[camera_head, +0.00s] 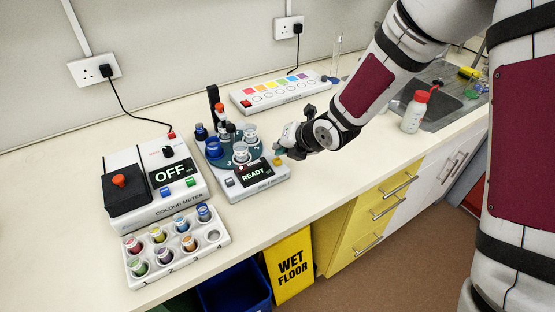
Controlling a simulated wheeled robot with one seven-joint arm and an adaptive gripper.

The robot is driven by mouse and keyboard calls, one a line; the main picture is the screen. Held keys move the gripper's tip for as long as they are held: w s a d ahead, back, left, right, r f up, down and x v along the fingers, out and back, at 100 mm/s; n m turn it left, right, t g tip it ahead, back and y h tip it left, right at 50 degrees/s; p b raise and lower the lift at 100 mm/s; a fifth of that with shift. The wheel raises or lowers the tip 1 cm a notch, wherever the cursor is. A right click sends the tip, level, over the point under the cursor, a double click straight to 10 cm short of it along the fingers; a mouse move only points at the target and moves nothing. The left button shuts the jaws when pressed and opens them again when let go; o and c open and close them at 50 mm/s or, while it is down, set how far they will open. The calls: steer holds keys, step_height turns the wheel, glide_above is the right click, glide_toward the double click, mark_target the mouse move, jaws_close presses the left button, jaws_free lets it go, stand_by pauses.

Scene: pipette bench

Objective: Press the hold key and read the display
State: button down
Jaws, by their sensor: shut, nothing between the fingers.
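A grey bench instrument (272,184) has a dark display (255,173) that reads "READY". A small yellow-orange key (277,161) sits right of this display, and a small dark key (230,183) sits left of it. No key label is readable, so I cannot tell which one is the hold key. My gripper (279,150) is shut and empty at the right side of this instrument. Its tips are close to the yellow-orange key; I cannot tell if they touch anything. The colour meter (140,156) at the left has a display (173,172) reading "OFF".
Cups and bottles stand on the instrument's round dark top. A white rack (170,262) of coloured vials is at the front left. A strip with coloured squares (283,92) lies behind. A red-capped bottle (413,112) stands near the sink (440,105). The front bench right of the instrument is clear.

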mark_target(280, 159)
steer(key=shift+f, duration=0.15)
steer(key=shift+f+b, duration=0.35)
steer(key=shift+b, duration=0.15)
steer(key=shift+f+b, duration=0.45)
steer(key=shift+b, duration=0.05)
stand_by(1.1)
steer(key=shift+r, duration=0.1)
steer(key=shift+r+p, duration=0.5)
steer(key=shift+r, duration=0.35)
steer(key=shift+r+p, duration=1.9)
steer(key=shift+r, duration=1.1)
